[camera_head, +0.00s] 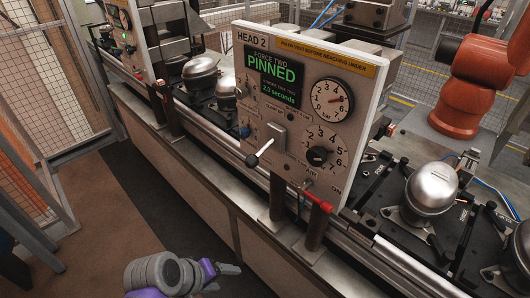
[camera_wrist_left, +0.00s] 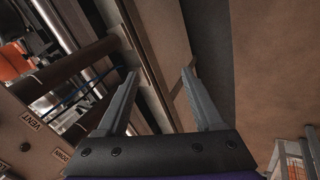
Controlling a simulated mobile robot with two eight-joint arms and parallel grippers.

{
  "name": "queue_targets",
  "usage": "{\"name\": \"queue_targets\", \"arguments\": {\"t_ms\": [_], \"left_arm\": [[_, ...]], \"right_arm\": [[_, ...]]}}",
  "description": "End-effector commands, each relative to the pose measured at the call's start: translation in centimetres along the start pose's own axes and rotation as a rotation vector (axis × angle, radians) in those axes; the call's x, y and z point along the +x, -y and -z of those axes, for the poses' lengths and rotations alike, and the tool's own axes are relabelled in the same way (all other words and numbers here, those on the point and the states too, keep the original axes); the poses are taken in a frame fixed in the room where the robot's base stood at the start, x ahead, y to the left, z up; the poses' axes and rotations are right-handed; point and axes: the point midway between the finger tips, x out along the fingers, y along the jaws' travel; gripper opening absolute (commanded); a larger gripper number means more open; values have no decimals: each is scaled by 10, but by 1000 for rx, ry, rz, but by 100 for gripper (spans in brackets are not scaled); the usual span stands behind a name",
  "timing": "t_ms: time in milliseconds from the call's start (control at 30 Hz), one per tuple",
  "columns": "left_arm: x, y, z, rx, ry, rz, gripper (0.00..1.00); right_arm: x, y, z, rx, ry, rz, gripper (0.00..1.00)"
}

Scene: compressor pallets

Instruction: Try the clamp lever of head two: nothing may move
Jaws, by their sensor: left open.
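The head two panel (camera_head: 345,165) stands upright on the line, marked HEAD 2. Its lit display (camera_head: 275,78) reads PINNED in green, with 2.0 seconds below. My left gripper (camera_head: 232,268) is low at the front, clear of the panel and lever. In the left wrist view its two fingers (camera_wrist_left: 160,73) are spread with nothing between them. My right gripper is not in view.
The panel also carries a round gauge (camera_head: 332,100), a black knob (camera_head: 317,156) and a red valve handle (camera_head: 317,201). A silver compressor (camera_head: 432,188) sits at right. An orange robot arm (camera_head: 462,105) stands behind. The floor aisle (camera_head: 105,215) at left is clear.

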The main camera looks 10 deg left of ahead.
Motion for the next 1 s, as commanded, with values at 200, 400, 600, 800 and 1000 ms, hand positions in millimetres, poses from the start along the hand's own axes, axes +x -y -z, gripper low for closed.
{"name": "queue_targets", "arguments": {"t_ms": [200, 400, 600, 800, 1000], "left_arm": [[-19, -80, 39, -846, 311, -339, 68], [-76, -136, 102, -1381, 689, -598, 68], [-117, -154, 140, -1582, 937, -714, 68], [-118, -169, 144, -1605, 981, -725, 68], [-100, -202, 142, -1602, 981, -723, 68]], "right_arm": [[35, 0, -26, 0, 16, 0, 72], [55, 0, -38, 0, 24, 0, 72], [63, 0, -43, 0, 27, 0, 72], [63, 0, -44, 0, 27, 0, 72], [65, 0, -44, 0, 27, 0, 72]]}}
